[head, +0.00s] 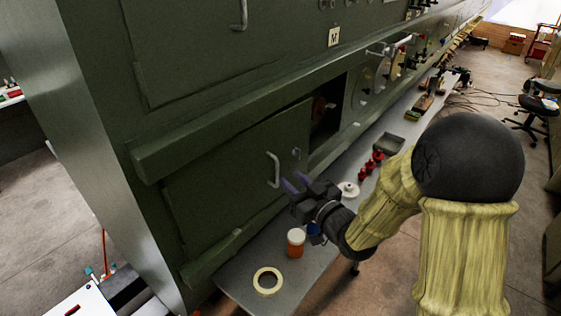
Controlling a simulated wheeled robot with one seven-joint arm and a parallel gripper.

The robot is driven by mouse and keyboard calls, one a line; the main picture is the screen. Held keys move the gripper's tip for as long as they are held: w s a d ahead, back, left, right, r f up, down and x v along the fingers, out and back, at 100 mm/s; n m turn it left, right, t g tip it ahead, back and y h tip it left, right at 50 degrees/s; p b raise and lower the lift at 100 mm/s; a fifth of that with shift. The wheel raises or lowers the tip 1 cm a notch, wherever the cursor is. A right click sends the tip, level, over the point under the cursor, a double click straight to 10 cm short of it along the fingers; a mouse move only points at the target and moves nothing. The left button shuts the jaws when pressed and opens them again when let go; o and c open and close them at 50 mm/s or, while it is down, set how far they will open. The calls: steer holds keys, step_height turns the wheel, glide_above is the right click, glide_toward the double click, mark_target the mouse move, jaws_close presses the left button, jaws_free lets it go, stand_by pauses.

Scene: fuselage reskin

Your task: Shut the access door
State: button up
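The access door (225,165) is a dark green panel low on the green fuselage wall in the head view. A pale bar handle (273,170) stands near its right side, with a small latch-like part (296,153) beside it. To the right of the door is a dark opening (328,115), so the door stands at least partly open; its exact angle is hard to tell. My gripper (295,183) is just right of and below the handle, apart from it as far as I can tell.
A grey bench (318,258) runs along the wall below the door. On it are a tape roll (267,281), an orange bottle with a white cap (296,242), a white spool (348,189), red parts (371,163) and a dark tray (388,144). An upper panel has another handle (240,15).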

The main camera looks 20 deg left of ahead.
mark_target(259, 179)
steer(key=p+x, duration=0.2)
steer(key=x, duration=0.4)
jaws_close()
